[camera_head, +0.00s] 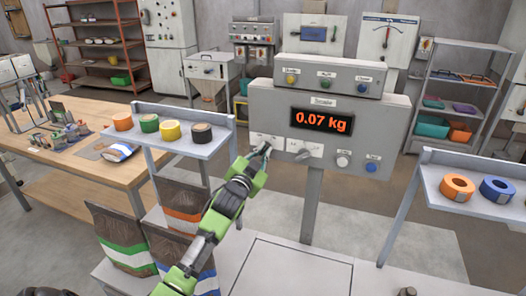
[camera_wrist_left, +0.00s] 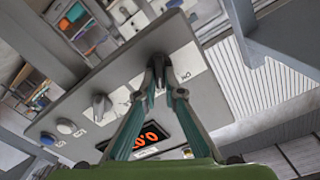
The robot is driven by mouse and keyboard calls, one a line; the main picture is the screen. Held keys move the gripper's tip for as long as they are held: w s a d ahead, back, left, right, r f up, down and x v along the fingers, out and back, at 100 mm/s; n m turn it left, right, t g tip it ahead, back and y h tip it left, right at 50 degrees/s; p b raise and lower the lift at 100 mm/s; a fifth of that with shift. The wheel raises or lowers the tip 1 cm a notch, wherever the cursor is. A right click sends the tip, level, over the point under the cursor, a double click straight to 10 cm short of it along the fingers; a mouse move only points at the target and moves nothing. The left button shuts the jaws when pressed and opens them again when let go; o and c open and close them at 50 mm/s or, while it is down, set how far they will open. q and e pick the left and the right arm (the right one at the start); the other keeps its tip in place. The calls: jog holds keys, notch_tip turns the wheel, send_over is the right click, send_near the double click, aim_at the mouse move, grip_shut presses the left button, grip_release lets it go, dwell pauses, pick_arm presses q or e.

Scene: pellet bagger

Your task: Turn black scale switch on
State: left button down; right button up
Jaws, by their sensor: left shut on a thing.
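The grey scale panel (camera_head: 262,108) stands on a post in the middle of the head view, and its lit display (camera_head: 323,120) reads 0.07 kg in orange. My left gripper (camera_head: 263,150) reaches up to the panel's lower left. In the left wrist view, the fingertips of my left gripper (camera_wrist_left: 160,78) are closed together on the black switch (camera_wrist_left: 158,58), which sits on a white label plate. The fingers partly cover the switch, and in the head view it is mostly hidden. My right gripper does not show.
A grey lever knob (camera_head: 303,152), a white button (camera_head: 343,160) and a blue button (camera_head: 372,164) sit right of the switch. Tape rolls lie on the left shelf (camera_head: 160,143) and right shelf (camera_head: 440,170). Filled bags (camera_head: 122,235) stand below on the left.

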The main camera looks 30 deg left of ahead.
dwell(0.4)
pick_arm(q)
jog(key=c, duration=2.1)
grip_release()
jog(key=shift+c, duration=0.2)
jog(key=v, duration=1.2)
jog(key=shift+f, duration=0.15)
